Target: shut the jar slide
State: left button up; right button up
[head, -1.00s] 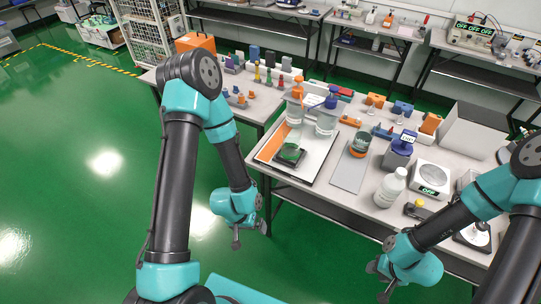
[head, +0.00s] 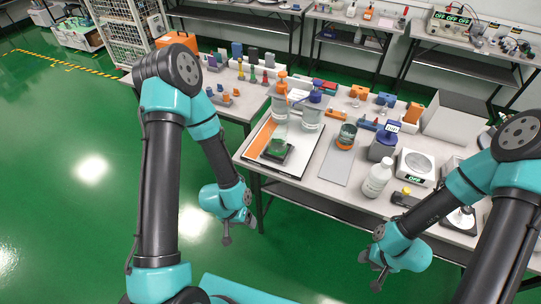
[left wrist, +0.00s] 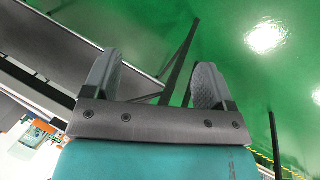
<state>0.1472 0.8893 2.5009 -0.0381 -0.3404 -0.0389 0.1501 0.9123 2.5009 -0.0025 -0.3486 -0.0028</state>
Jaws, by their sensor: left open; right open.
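A glass jar with an orange lower part (head: 347,136) stands on the table beside a flat grey plate (head: 338,166). A green-tinted glass vessel (head: 277,146) sits on a small dark pad at the left. I cannot tell which of these is the jar slide. My left gripper (head: 236,233) hangs over the floor in front of the table's left part; in the left wrist view it (left wrist: 158,82) is open and empty. My right gripper (head: 370,269) is open, in front of the table, low and apart from everything on it.
Two pump bottles, one orange-topped (head: 281,100) and one blue-topped (head: 313,108), stand behind the green vessel. Open green floor (head: 95,205) lies left.

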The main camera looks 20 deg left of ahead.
pick_arm(q)
jog(key=w+r+m, duration=0.2)
jog(key=r+m, duration=0.1)
jog(key=w+r+m+t, duration=0.1)
jog(key=w+r+m, duration=0.2)
jog(key=r, duration=0.1)
jog(key=w+r+m+t, duration=0.1)
jog(key=w+r+m, duration=0.2)
jog(key=shift+a+r+m+h, duration=0.4)
jog(key=c, duration=0.7)
jog(key=w+r+m, duration=0.1)
jog(key=r+m, duration=0.2)
jog(key=w+r+m+t, duration=0.1)
jog(key=r+m, duration=0.2)
jog(key=r, duration=0.1)
jog(key=w+r+m, duration=0.1)
jog(key=r+m, duration=0.2)
jog(key=r, duration=0.1)
jog(key=shift+w+a+r+m+t, duration=0.25)
jog(key=shift+w+a+m+t, duration=0.05)
jog(key=shift+a+t, duration=0.1)
grip_shut()
